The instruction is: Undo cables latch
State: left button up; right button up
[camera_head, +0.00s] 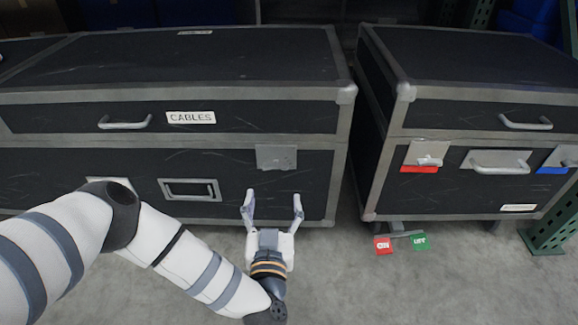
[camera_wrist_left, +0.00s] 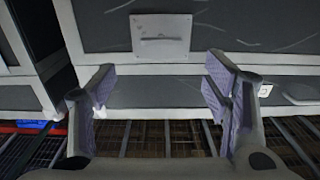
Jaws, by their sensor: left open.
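The black case labelled CABLES (camera_head: 191,118) has a grey latch plate (camera_head: 276,157) on the right of its front, just under the lid seam. The latch plate also shows in the left wrist view (camera_wrist_left: 160,47), upper middle, flat against the case. Another light plate (camera_head: 108,183) at the case's left is partly hidden by my arm. My left gripper (camera_head: 273,200) is open and empty, its fingers pointing at the case front, below the latch plate and apart from it. In the left wrist view the open fingers (camera_wrist_left: 160,88) frame the space below the plate. My right gripper is not in view.
A second black case (camera_head: 470,195) stands to the right across a narrow gap, with a red-marked latch (camera_head: 424,158) and a blue-marked latch (camera_head: 560,160). Red (camera_head: 383,245) and green (camera_head: 420,241) tags sit low before it. A green post (camera_head: 550,230) stands at far right. The front floor is clear.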

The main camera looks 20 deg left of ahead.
aim_at(275, 170)
pick_arm(q)
jog(key=b+x, duration=0.4)
jog(key=x, duration=0.6)
jog(key=shift+w+a+f, duration=0.2)
jog(key=shift+w, duration=0.1)
jog(key=shift+w+a+r+b, duration=0.15)
jog(key=shift+w+r+b, duration=0.15)
jog(key=shift+w, duration=0.2)
jog(key=c, duration=1.2)
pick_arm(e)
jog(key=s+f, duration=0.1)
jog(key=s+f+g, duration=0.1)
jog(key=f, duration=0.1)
